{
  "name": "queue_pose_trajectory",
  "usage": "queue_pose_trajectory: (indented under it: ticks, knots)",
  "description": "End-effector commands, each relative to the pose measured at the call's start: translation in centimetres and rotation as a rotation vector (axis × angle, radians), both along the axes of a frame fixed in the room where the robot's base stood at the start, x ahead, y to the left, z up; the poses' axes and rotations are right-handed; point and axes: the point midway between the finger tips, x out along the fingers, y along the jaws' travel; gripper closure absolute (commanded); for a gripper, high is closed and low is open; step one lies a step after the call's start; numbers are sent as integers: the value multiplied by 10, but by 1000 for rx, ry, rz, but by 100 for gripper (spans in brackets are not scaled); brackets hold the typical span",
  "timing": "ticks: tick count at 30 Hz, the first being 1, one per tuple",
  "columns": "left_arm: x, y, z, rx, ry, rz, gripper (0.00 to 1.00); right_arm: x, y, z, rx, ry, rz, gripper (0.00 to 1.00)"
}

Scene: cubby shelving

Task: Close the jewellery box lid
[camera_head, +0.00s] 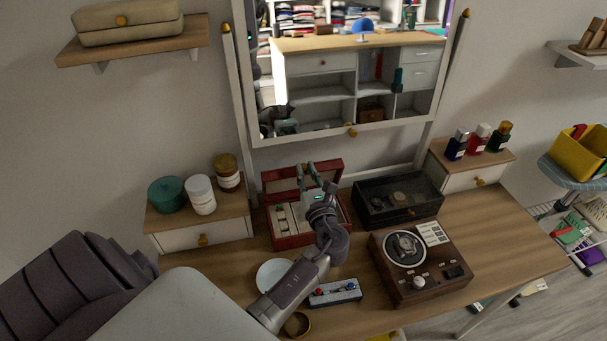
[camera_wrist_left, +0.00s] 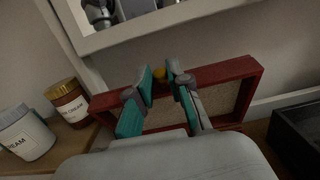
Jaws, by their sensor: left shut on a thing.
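The red jewellery box (camera_head: 288,241) sits at the back of the desk below the mirror, with light compartments inside. Its framed red lid (camera_head: 272,186) stands raised at the back and shows closer in the left wrist view (camera_wrist_left: 233,72). My left gripper (camera_head: 306,168) reaches over the box, shut on the lid's upper edge beside its small yellow knob (camera_wrist_left: 184,78). In the left wrist view its teal-padded fingers (camera_wrist_left: 168,76) lie at that edge. My arm hides part of the box's interior. My right gripper is not in view.
A black glass-topped case (camera_head: 398,198) stands right of the box. A brown watch device (camera_head: 405,279) is in front of it. Jars (camera_head: 201,194) stand on the left drawer unit. A plate (camera_head: 273,275) and a small switch panel (camera_head: 335,292) lie near my arm.

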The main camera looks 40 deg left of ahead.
Motion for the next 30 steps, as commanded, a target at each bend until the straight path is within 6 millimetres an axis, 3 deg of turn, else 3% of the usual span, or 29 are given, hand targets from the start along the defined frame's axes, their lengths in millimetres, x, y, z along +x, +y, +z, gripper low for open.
queue_pose_trajectory:
  ticks: [4, 25, 26, 30]
  knots:
    - [-7, -10, -7, 25, -22, -1, 100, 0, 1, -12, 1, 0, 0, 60]
    - [-15, -18, -14, 21, -14, 0, 100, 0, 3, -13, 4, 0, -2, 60]
    - [-15, -18, -14, 21, -13, 0, 80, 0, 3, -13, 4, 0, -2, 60]
    - [-15, -18, -13, 22, -15, 0, 59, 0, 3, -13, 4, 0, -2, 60]
